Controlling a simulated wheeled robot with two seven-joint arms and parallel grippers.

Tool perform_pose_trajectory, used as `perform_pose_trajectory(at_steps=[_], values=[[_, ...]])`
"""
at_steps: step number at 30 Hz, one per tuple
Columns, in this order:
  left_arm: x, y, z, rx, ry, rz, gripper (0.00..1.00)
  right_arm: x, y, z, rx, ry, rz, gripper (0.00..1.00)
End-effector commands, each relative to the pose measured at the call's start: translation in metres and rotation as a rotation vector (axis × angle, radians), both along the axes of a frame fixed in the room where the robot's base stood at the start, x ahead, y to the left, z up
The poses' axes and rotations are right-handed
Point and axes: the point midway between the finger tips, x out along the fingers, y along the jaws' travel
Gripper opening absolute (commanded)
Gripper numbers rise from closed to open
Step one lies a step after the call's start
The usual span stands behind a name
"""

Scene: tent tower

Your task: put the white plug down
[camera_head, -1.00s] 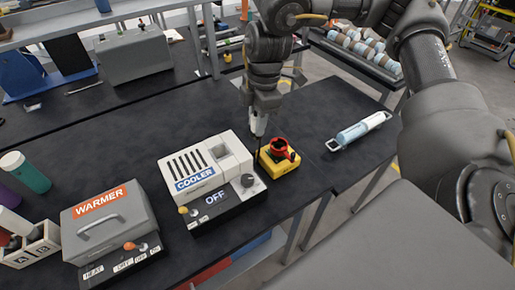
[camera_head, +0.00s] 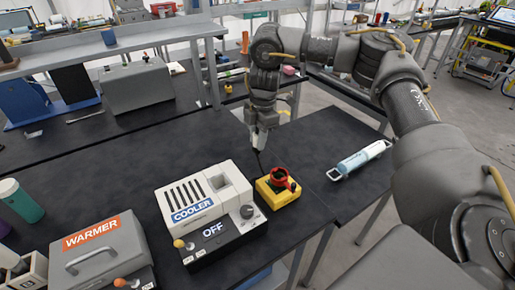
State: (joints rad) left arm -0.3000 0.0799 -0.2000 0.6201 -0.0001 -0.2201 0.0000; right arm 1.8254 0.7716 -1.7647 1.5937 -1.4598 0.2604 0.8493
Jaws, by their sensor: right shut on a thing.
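My right gripper (camera_head: 259,146) points down over the dark table, behind the yellow box with the red knob and apart from it. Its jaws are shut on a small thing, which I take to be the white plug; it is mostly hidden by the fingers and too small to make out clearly. The white cooler (camera_head: 235,191) stands in front and to the left, with a square opening in its top and a display reading OFF. My left gripper is not in view.
The yellow box with the red knob (camera_head: 277,188) sits beside the cooler. A grey warmer (camera_head: 97,255) stands front left. A pale blue cylinder with white handles (camera_head: 360,160) lies to the right. A grey case (camera_head: 140,87) stands behind. The table's middle (camera_head: 130,165) is clear.

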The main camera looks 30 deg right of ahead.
Motion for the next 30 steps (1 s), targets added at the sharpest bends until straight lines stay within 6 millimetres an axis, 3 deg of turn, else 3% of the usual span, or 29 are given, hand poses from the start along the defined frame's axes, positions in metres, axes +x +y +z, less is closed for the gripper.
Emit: perform_pose_trajectory(at_steps=[1, 6, 15, 23, 30], values=[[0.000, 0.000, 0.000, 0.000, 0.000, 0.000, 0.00, 0.005, -0.004, -0.014, -0.001, 0.008, -0.004, 0.05], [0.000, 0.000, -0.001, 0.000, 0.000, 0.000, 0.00, 0.023, -0.013, -0.036, 0.000, 0.004, -0.002, 0.05], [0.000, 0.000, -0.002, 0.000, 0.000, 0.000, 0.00, 0.030, -0.018, -0.046, 0.000, 0.002, 0.001, 0.05], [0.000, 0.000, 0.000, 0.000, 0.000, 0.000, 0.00, 0.032, -0.020, -0.078, 0.000, 0.004, 0.000, 0.05], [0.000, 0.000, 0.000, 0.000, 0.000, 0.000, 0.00, 0.033, -0.020, -0.080, -0.001, 0.002, 0.000, 0.05]])
